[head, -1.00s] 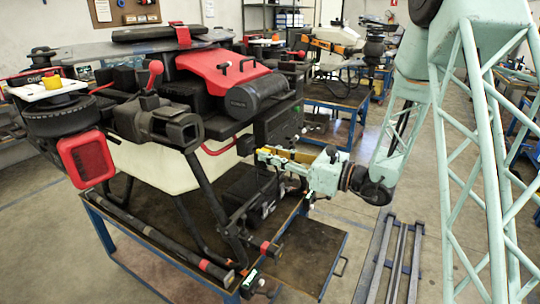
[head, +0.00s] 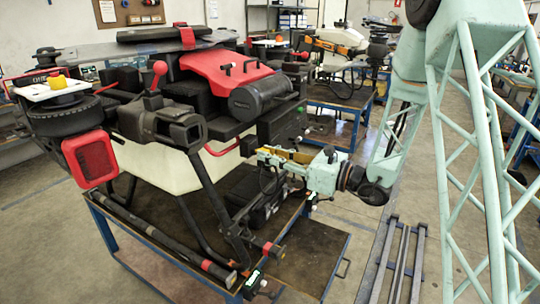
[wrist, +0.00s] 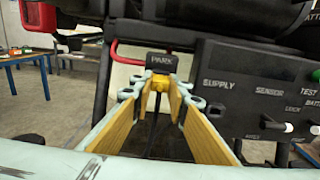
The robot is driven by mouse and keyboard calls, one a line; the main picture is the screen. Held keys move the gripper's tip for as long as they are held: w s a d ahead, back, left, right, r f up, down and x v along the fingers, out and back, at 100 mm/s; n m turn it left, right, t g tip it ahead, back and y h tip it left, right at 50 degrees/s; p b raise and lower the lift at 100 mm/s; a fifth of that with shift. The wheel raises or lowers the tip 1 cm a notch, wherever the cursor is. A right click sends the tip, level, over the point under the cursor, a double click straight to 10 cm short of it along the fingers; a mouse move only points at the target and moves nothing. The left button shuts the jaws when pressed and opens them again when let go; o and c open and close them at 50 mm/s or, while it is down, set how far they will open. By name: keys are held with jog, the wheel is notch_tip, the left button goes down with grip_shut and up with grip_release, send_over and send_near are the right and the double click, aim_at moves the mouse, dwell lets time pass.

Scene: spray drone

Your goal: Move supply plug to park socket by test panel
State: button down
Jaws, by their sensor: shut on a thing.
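The supply plug (wrist: 159,85) shows as a small yellow body between the fingertips of my gripper (wrist: 158,90). The fingers, lined with tan pads, are shut on it at their far ends. A dark cable hangs below the plug. A black block labelled PARK (wrist: 162,62) sits just beyond and above the plug, left of the test panel (wrist: 250,90). I cannot tell whether the plug is inserted there. The test panel bears the labels SUPPLY, SENSOR and TEST. In the head view my gripper (head: 264,154) reaches left to the drone's near side; the plug is too small to tell there.
The drone (head: 200,100) stands on a blue-framed table (head: 300,282). A red bar (wrist: 125,55) and dark posts lie left of the PARK block. White and green switches (wrist: 288,127) stick out of the panel at right.

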jog(key=shift+w+a, duration=0.25)
jog(key=shift+a, duration=0.15)
jog(key=c, duration=2.4)
grip_release()
jog(key=shift+d, duration=0.1)
jog(key=shift+v, duration=5.85)
jog(key=shift+s, duration=0.1)
